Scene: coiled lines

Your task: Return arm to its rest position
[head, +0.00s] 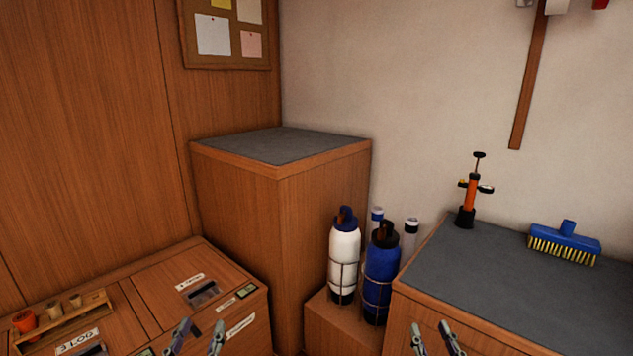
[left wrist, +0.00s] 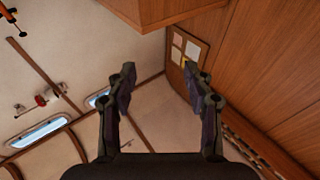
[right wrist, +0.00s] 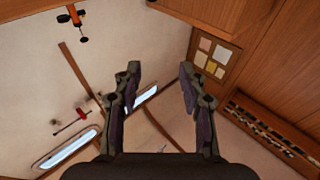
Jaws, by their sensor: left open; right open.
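My left gripper (head: 197,338) shows at the bottom of the head view, left of centre, in front of the wooden console. It is open and empty, with its two fingers apart, as the left wrist view (left wrist: 160,90) also shows. My right gripper (head: 438,338) shows at the bottom of the head view, right of centre, in front of the right cabinet. It is open and empty in the right wrist view (right wrist: 160,90). Neither gripper touches anything that I can see. Most of both arms is hidden below the head view.
A white bottle (head: 343,262) and a blue bottle (head: 380,278) stand in wire holders between the tall cabinet (head: 235,210) and the right counter (head: 470,265). An orange pump (head: 469,198) and a blue brush (head: 566,240) are on that counter. A wooden rack (head: 65,320) sits at left.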

